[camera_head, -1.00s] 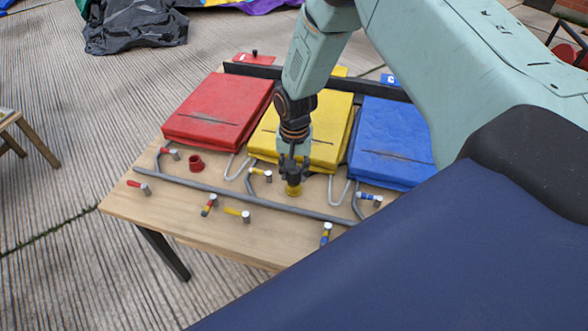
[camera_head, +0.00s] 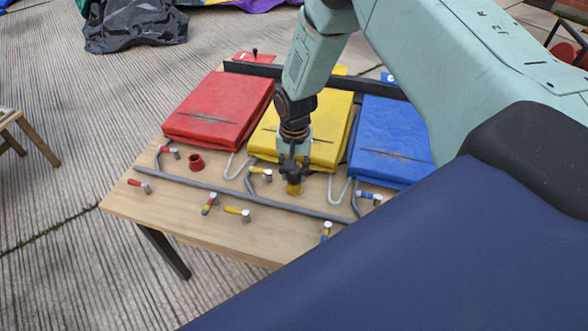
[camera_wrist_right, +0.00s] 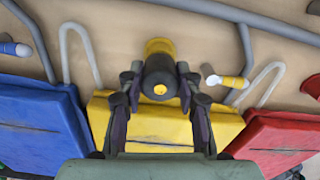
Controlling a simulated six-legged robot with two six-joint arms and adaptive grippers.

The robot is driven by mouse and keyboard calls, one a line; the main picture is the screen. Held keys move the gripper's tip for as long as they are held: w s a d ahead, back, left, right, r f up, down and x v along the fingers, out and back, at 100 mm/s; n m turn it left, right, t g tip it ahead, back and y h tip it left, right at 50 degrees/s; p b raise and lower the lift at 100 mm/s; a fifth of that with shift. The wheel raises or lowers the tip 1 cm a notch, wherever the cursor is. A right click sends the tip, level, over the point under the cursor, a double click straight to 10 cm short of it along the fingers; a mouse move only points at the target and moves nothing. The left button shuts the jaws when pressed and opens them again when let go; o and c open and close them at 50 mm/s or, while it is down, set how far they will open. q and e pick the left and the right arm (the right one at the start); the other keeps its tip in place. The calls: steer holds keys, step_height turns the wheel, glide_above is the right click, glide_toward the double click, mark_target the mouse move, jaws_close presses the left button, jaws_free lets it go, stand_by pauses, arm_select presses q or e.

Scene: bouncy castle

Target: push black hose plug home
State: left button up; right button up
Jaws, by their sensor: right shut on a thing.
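My right gripper (camera_head: 292,178) points down over the table in front of the yellow mat. In the right wrist view its two fingers (camera_wrist_right: 160,77) are shut on the black hose plug (camera_wrist_right: 159,76), a short dark cylinder with a small yellow centre. A yellow round socket (camera_wrist_right: 160,46) shows just beyond the plug, and in the head view it stands on the table (camera_head: 293,189) right under the fingertips. The plug lines up with the socket, but I cannot tell how deep it sits. My left gripper is not in view.
Red (camera_head: 219,111), yellow (camera_head: 325,120) and blue (camera_head: 391,143) mats lie along the back of the wooden table (camera_head: 160,213). A grey hose (camera_head: 240,198) runs across it, with several small coloured-handled valves. A red ring (camera_head: 196,162) stands at left.

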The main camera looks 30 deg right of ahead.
steer(key=shift+f, duration=0.4)
steer(key=o, duration=1.2)
steer(key=shift+o, duration=0.2)
steer(key=shift+r, duration=0.15)
step_height(320, 180, up, 12)
